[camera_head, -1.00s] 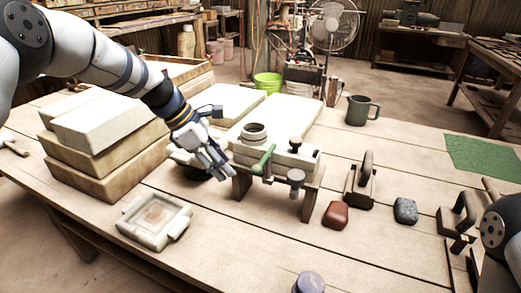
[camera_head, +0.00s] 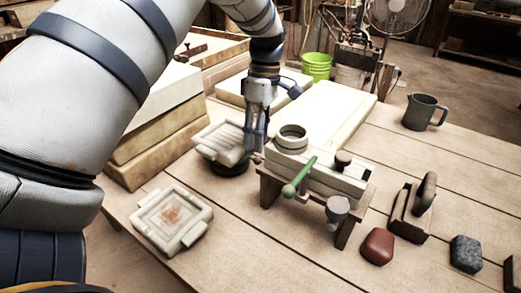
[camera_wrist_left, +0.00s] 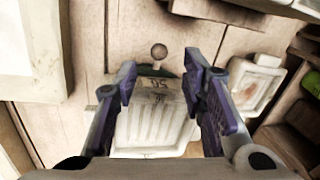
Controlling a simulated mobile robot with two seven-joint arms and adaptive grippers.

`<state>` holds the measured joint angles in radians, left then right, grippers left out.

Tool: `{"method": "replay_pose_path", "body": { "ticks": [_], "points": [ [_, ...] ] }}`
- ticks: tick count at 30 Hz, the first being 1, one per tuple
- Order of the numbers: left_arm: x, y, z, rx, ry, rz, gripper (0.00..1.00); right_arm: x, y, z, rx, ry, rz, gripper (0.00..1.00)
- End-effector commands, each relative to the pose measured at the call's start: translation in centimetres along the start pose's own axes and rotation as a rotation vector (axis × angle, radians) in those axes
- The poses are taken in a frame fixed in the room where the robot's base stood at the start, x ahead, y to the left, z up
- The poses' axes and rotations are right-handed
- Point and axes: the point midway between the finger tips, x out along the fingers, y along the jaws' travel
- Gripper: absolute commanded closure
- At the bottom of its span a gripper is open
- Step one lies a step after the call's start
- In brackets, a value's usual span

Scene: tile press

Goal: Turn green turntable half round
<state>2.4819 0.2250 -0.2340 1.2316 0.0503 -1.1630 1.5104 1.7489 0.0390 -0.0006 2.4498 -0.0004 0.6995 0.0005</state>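The green turntable (camera_head: 232,168) is mostly hidden under a white ribbed mould plate (camera_head: 220,142). Its dark base shows below the plate in the head view. In the left wrist view a strip of dark green (camera_wrist_left: 158,71) and a round knob (camera_wrist_left: 158,51) show past the end of the ribbed plate (camera_wrist_left: 152,122). My left gripper (camera_head: 257,147) points down at the plate's right end. In the wrist view its two purple fingers (camera_wrist_left: 160,76) are apart, one on each side of that end; I cannot tell whether they touch. My right gripper is not in view.
The wooden press stand (camera_head: 310,180) with a green-handled lever (camera_head: 303,172) is close on the gripper's right. A square mould (camera_head: 172,219) lies front left. Stacked slabs (camera_head: 160,135) stand behind left. A mug (camera_head: 421,111) is at the back right.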

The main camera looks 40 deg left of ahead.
Motion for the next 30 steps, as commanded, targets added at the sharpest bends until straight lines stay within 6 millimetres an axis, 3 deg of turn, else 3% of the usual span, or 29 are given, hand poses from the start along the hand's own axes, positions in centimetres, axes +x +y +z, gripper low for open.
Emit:
{"method": "replay_pose_path", "body": {
  "ticks": [3,7,17,22,30],
  "points": [
    [2.5,-0.1,0.0,0.001,-0.001,-0.002,0.62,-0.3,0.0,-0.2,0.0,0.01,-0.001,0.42],
    [4.3,0.0,0.0,0.001,-0.001,0.0,0.62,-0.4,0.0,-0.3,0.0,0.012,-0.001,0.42],
    [5.0,0.0,0.1,0.001,-0.001,0.001,0.62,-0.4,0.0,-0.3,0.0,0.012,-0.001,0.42],
    [5.0,0.0,0.1,0.001,-0.001,0.001,1.0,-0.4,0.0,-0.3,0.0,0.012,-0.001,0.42],
    [5.0,0.1,0.1,-0.001,-0.001,0.001,1.0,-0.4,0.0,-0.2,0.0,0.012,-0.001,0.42]
  ]
}}
